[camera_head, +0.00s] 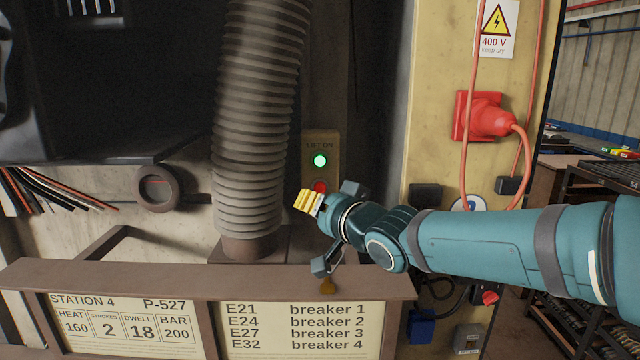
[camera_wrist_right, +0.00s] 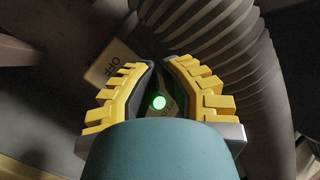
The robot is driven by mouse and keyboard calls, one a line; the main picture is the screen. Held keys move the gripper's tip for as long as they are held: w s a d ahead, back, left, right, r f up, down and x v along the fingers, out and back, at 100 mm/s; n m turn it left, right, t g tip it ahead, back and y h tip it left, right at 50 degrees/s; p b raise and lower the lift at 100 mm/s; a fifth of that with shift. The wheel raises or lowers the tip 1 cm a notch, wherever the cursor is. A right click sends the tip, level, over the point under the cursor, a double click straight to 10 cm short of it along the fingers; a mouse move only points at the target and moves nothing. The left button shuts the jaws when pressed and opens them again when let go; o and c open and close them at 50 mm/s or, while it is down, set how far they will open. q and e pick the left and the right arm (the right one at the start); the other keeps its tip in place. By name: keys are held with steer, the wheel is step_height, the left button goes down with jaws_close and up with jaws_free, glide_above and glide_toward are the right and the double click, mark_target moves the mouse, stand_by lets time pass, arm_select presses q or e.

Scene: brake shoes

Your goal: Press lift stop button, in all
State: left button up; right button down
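The lift panel (camera_head: 333,149) is a small yellowish plate marked "LIFT ON" on the wall, right of the ribbed hose. Its green button (camera_head: 320,160) is lit. A red button (camera_head: 320,186) sits just below it, its lower part hidden by my right gripper. My right gripper (camera_head: 307,201) has yellow fingers just below and left of the red button; contact cannot be told. In the right wrist view, the fingertips (camera_wrist_right: 158,62) are close together, and the green light (camera_wrist_right: 158,102) shows between the fingers. My left gripper is not in view.
The thick ribbed hose (camera_head: 258,120) stands close left of my right gripper. A brown rail (camera_head: 200,280) with sign boards runs below. A red plug (camera_head: 486,116) with cables is on the post at right. An "OFF" plate (camera_wrist_right: 113,68) shows in the wrist view.

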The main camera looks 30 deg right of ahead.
mark_target(320, 188)
steer(key=w, duration=0.1)
steer(key=w+d+p, duration=0.2)
steer(key=w, duration=0.1)
steer(key=shift+d, duration=0.25)
steer(key=c, duration=1.7)
jaws_free()
jaws_close()
steer(key=shift+w+d, duration=0.1)
steer(key=shift+w, duration=0.05)
steer(key=shift+w+d+p, duration=0.15)
steer(key=shift+w+p, duration=0.1)
steer(key=shift+p, duration=0.15)
